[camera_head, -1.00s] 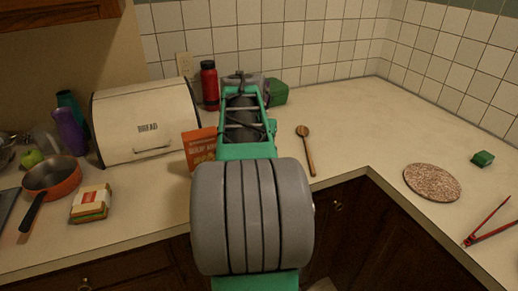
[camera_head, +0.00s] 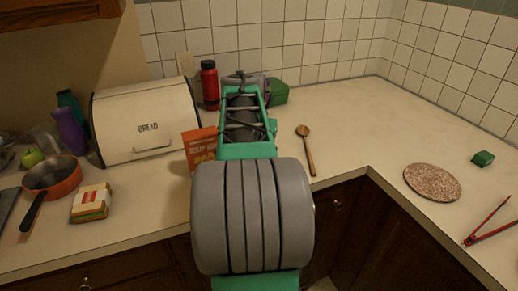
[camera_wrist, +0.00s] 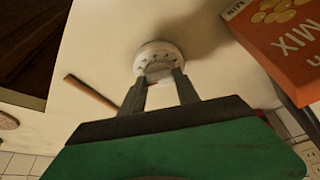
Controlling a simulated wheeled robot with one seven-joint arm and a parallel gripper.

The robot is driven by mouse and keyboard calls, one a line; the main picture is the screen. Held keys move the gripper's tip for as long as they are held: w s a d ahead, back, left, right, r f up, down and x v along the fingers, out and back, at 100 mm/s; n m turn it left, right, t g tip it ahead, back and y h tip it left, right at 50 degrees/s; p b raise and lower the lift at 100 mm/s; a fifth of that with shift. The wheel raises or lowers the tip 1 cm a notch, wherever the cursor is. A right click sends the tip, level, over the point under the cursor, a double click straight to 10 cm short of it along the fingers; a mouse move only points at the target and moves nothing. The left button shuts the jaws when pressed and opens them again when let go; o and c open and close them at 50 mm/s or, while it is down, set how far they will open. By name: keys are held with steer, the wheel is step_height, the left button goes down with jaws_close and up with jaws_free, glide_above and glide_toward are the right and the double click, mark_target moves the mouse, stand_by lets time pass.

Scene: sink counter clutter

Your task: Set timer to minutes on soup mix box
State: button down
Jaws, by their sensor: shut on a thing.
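The orange soup mix box (camera_head: 199,147) stands on the counter in front of the bread box, partly hidden by my arm in the head view. In the wrist view the box (camera_wrist: 285,40) is at the upper right, with "MIX" upside down on its face. A round white timer (camera_wrist: 151,50) sits on the counter near the box. My gripper (camera_wrist: 159,80) is shut on the timer's raised middle knob, one finger on each side. My arm hides the timer and the fingertips in the head view.
A cream bread box (camera_head: 146,122) and a red bottle (camera_head: 209,86) stand behind. A wooden spoon (camera_head: 306,150) lies right of my arm, with a round speckled trivet (camera_head: 432,182) and red tongs (camera_head: 487,222) farther right. A pan (camera_head: 52,178) and sandwich (camera_head: 91,203) are left.

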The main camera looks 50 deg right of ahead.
steer(key=c, duration=0.9)
jaws_free()
steer(key=shift+r, duration=0.1)
steer(key=v, duration=0.7)
steer(key=shift+s+a+r, duration=0.1)
steer(key=shift+a+r, duration=0.05)
steer(key=shift+r, duration=0.1)
